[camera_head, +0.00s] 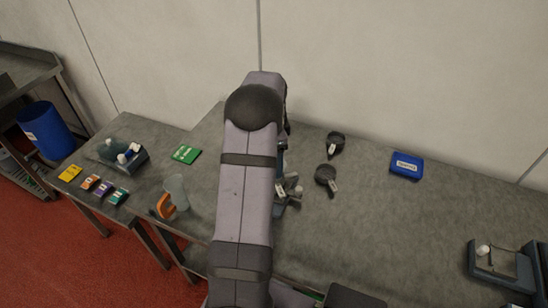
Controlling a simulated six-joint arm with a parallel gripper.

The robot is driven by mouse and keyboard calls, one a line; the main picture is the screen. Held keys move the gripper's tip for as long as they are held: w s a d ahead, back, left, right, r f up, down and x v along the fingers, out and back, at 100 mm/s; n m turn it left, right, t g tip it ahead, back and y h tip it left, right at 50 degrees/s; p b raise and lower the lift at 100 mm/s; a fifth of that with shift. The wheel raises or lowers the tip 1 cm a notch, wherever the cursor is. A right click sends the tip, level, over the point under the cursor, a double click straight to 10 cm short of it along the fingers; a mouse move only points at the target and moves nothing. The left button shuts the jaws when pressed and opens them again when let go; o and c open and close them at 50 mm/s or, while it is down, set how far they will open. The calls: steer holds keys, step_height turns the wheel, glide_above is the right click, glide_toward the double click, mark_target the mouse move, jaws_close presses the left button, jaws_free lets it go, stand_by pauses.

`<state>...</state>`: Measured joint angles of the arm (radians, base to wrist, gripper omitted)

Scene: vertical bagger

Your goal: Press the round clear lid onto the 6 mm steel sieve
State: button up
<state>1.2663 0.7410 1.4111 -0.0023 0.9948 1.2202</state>
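Two dark round pans with short handles and pale tags, which look like sieves, lie on the grey bench right of my arm. One is farther back (335,141) and one is nearer (325,174). The tags are too small to read, so I cannot tell which is the 6 mm sieve. I cannot make out the round clear lid. My arm covers the middle of the view. Small grey and pale parts show at its right edge, left of the nearer pan. My gripper seems to be among or behind them, and its fingers cannot be made out.
A blue box (406,166) lies to the right, and a dark device (497,263) stands at the right edge. To the left are a clear jug with an orange handle (165,206), a green card (186,154), a dark tray (133,162) and several coloured packs.

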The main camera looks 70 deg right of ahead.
steer(key=shift+f+b, duration=0.75)
steer(key=shift+f, duration=0.9)
steer(key=shift+f, duration=0.6)
stand_by(1.6)
steer(key=o, duration=1.1)
steer(key=shift+o, duration=0.8)
steer(key=shift+o, duration=0.9)
steer(key=shift+r+p, duration=2.85)
steer(key=shift+r, duration=0.7)
